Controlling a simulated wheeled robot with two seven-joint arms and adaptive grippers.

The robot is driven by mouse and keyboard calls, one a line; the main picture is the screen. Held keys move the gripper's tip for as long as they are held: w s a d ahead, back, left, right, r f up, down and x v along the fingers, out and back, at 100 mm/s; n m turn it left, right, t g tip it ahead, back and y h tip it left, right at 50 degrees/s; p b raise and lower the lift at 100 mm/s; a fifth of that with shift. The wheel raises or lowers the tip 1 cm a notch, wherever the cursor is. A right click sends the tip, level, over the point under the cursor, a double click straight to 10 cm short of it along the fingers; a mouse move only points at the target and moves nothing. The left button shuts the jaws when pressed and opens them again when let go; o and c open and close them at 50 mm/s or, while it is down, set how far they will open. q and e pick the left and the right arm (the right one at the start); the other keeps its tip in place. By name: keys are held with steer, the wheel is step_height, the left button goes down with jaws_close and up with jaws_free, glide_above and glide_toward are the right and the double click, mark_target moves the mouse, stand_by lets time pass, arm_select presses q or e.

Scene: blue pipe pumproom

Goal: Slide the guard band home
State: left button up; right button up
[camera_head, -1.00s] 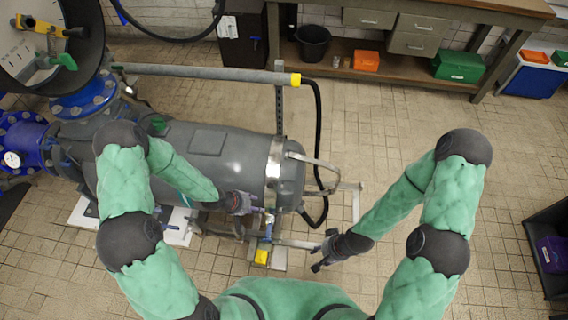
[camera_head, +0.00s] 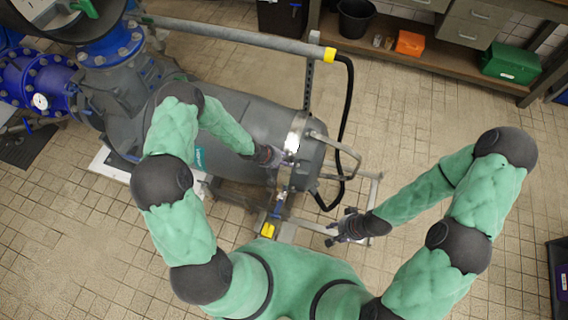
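A shiny metal band (camera_head: 295,138), which looks like the guard band, wraps the grey cylindrical tank near its rounded right end. The tank (camera_head: 262,115) lies on its side. My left gripper (camera_head: 276,160) is at the tank's near side, just left of and below the band. Its fingers are small and dark against the tank, so I cannot tell whether they touch the band or are open. My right gripper (camera_head: 338,229) has its fingers spread and is empty, near the metal frame in front of the tank's right end. The band's underside is hidden.
A grey pipe (camera_head: 235,38) with a yellow end runs behind the tank. A black hose (camera_head: 348,120) curves down past its right end. A metal handle frame (camera_head: 340,158) sticks out there. Blue flanges (camera_head: 110,45) stand at left. The tiled floor at right is open.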

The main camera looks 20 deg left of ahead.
arm_select(q)
steer(key=shift+w+d+f, duration=0.25)
steer(key=shift+d+f, duration=0.05)
steer(key=shift+f, duration=0.3)
